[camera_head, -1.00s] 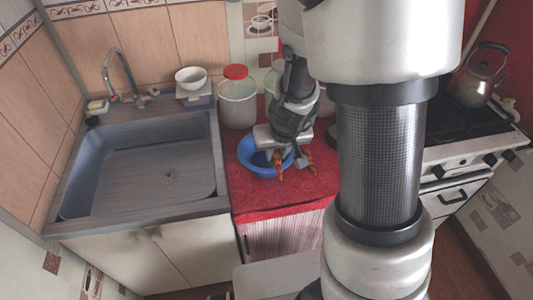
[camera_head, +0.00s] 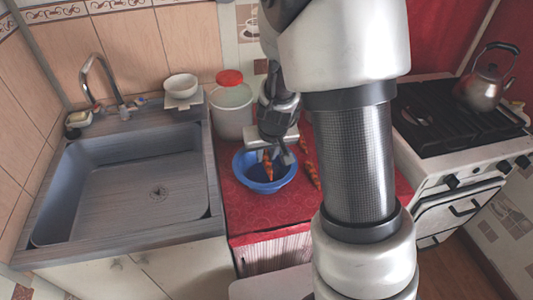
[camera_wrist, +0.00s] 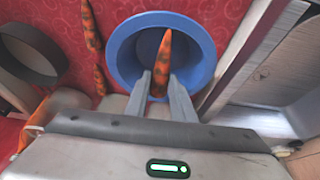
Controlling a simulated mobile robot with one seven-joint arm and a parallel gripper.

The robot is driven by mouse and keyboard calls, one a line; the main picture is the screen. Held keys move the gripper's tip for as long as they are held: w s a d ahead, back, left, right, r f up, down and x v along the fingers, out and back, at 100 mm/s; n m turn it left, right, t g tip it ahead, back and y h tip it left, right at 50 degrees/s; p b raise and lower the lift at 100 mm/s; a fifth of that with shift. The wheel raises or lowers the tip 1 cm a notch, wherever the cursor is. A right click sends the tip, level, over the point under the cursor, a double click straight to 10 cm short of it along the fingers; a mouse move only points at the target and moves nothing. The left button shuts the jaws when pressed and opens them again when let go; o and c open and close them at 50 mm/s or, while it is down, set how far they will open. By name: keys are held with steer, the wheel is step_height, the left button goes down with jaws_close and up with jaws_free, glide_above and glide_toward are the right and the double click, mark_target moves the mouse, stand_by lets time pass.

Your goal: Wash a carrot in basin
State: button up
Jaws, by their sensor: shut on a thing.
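My gripper (camera_head: 274,157) points down over the blue basin (camera_head: 243,178) and is shut on an orange carrot (camera_head: 268,167). In the wrist view, the carrot (camera_wrist: 163,60) sits between the two grey fingers (camera_wrist: 160,80) and lies over the inside of the basin (camera_wrist: 123,45). Its tip points down into the basin in the head view. Whether it touches the basin's bottom I cannot tell. Two more carrots lie on the red cloth outside the basin, one (camera_wrist: 91,24) and another (camera_wrist: 99,80) in the wrist view.
The basin stands on the red counter (camera_head: 240,215) between the grey sink (camera_head: 110,185) and the stove (camera_head: 450,125). A jar with a red lid (camera_head: 231,110) stands behind the basin. A white bowl (camera_head: 180,86) is at the sink's back corner. A kettle (camera_head: 485,87) stands on the stove.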

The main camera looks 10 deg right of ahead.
mark_target(266, 158)
steer(key=shift+f+b, duration=3.7)
steer(key=shift+f, duration=0.75)
jaws_close()
steer(key=shift+r, duration=0.1)
step_height(266, 158, up, 12)
steer(key=p, duration=1.1)
stand_by(0.7)
steer(key=shift+r+p, duration=1.7)
steer(key=shift+r, duration=0.15)
